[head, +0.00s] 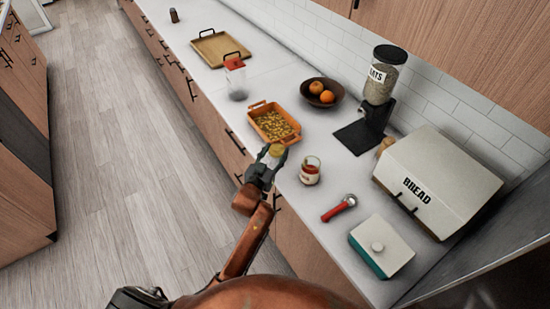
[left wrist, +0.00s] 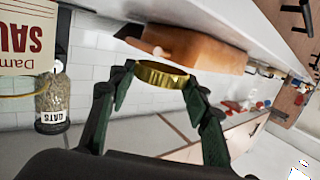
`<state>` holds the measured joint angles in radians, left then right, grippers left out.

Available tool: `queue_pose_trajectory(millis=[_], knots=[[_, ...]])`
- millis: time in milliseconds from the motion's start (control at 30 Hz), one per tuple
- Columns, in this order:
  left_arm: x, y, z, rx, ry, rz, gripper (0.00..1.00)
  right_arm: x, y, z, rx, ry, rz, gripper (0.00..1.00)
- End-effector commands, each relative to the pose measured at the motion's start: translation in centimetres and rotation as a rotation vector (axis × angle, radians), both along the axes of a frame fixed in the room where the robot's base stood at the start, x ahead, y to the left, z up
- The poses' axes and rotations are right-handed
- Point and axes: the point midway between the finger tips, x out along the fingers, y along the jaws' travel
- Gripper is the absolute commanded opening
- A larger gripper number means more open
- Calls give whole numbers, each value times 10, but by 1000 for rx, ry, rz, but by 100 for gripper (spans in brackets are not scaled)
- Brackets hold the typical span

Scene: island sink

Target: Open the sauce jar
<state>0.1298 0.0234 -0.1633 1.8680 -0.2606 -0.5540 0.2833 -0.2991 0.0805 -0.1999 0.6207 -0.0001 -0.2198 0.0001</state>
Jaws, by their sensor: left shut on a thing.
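The sauce jar (head: 310,171) stands upright on the counter, with a pale label, red contents and no lid on its mouth. Its label also shows upside down at the left of the left wrist view (left wrist: 25,38). My left gripper (head: 272,154) is shut on a gold lid (head: 277,150), left of the jar and apart from it. In the left wrist view the lid (left wrist: 162,74) sits between the two fingertips. My right gripper does not show clearly in either view.
An orange baking dish (head: 287,140) of food lies just beyond my left gripper. A red-handled tool (head: 339,208), a teal box with a white lid (head: 381,246), a bread box (head: 440,178), an oats dispenser (head: 380,78) and a fruit bowl (head: 321,92) stand around the jar.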

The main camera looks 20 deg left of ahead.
Motion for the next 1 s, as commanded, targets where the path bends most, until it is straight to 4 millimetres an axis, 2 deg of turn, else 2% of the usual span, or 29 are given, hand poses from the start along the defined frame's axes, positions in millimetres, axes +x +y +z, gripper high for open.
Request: queue_pose_trajectory(millis=[100,333,533,900,933,1000], knots=[[10,5,-13,1,0,0,35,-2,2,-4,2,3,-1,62],[18,9,-24,1,-1,0,35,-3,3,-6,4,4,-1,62],[17,8,-53,-1,1,0,35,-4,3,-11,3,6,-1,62],[17,8,-56,0,-1,0,35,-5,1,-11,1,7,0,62],[17,8,-56,0,-1,0,45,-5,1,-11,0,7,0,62],[17,8,-56,0,-1,0,50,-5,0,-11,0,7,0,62]])
